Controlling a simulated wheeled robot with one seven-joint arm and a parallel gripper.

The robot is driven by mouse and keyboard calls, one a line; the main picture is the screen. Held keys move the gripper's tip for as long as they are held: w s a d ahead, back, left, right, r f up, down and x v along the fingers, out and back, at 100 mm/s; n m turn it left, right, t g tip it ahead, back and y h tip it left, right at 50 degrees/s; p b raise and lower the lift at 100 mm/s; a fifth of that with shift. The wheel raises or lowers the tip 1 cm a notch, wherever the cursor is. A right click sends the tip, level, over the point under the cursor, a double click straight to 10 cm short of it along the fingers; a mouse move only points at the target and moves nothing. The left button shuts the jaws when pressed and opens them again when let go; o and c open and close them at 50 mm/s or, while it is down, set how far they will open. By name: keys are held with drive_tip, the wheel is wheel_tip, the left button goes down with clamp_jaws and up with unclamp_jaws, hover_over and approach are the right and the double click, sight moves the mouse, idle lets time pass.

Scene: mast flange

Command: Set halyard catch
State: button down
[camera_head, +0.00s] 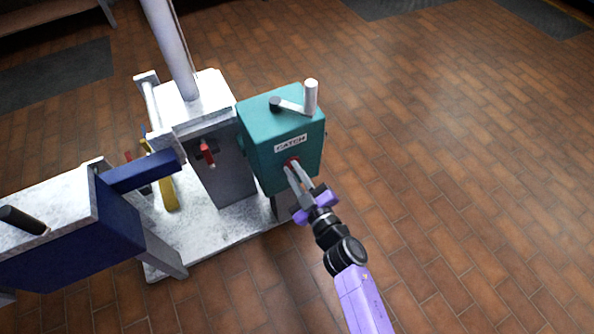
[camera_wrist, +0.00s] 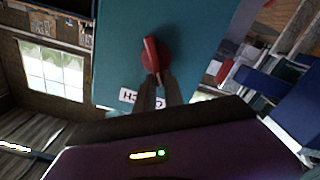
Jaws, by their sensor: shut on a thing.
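A teal box (camera_head: 265,140) with a white label (camera_head: 290,143) reading CATCH stands at the right of the mast base. It also fills the upper middle of the wrist view (camera_wrist: 195,70). Below the label is a small red lever (camera_head: 292,162), which shows in the wrist view as a red lever (camera_wrist: 150,55) on a round red hub. My gripper (camera_head: 294,172) reaches the front of the box, and its fingers (camera_wrist: 155,88) are shut on the lever's near end. The fingertips partly hide that end.
A white crank handle (camera_head: 311,97) stands on top of the teal box. A grey mast (camera_head: 170,45) rises from a pale block with another red lever (camera_head: 207,153) to the left. A blue box (camera_head: 75,250) stands at lower left. The brick floor at right is clear.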

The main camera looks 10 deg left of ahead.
drive_tip(key=n, duration=0.2)
drive_tip(key=f+n+b, duration=0.1)
drive_tip(key=n+b, duration=0.1)
drive_tip(key=n, duration=0.1)
drive_tip(key=shift+s+a+f+n, duration=0.15)
drive_tip(key=shift+s+a+n, duration=0.15)
drive_tip(key=shift+a, duration=0.05)
drive_tip(key=n+b, duration=0.1)
drive_tip(key=n, duration=0.2)
drive_tip(key=f+n+b, duration=0.1)
drive_tip(key=n, duration=0.2)
drive_tip(key=shift+s+a+f+b, duration=0.1)
drive_tip(key=shift+a+b, duration=0.05)
drive_tip(key=shift+b, duration=0.15)
drive_tip(key=c, duration=1.4)
unclamp_jaws()
drive_tip(key=shift+c, duration=0.2)
drive_tip(key=p+v, duration=0.2)
drive_tip(key=v, duration=0.5)
drive_tip(key=shift+s+d, duration=0.25)
drive_tip(key=shift+s, duration=0.1)
